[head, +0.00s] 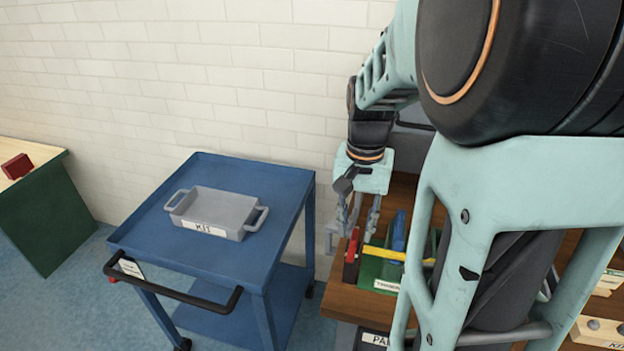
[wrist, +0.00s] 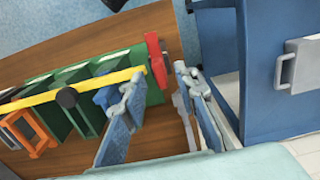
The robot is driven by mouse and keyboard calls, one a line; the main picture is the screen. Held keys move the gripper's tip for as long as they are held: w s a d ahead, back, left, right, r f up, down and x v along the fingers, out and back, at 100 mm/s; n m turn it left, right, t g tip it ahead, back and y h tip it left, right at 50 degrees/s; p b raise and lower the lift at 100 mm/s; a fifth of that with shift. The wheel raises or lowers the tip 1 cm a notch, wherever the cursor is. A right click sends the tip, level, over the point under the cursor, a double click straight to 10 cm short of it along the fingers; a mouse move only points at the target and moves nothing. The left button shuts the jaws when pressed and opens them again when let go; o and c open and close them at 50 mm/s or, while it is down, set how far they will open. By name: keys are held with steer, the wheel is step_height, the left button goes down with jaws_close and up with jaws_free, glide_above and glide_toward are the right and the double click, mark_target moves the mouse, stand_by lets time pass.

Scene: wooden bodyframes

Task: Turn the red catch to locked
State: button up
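A red upright piece (head: 351,257), which looks like the red catch, stands at the left end of a yellow bar (head: 396,254). The bar lies across a green rack (head: 376,270) on the wooden table. In the wrist view the red piece (wrist: 155,54) is beside the bar's end (wrist: 110,82), just beyond my fingertips. Whether it is at locked cannot be told. My gripper (head: 358,232) points down above this end of the rack. Its fingers are apart with nothing between them, as the wrist view also shows (wrist: 158,80).
Blue and orange parts (wrist: 40,135) stand in or by the rack. A blue cart (head: 130,232) with a grey KIT tray (head: 215,208) is left of the table. A green bench (head: 45,215) with a red block (head: 17,166) is at the far left. My arm hides much of the right side.

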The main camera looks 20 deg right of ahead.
steer(key=shift+f, duration=0.75)
jaws_close()
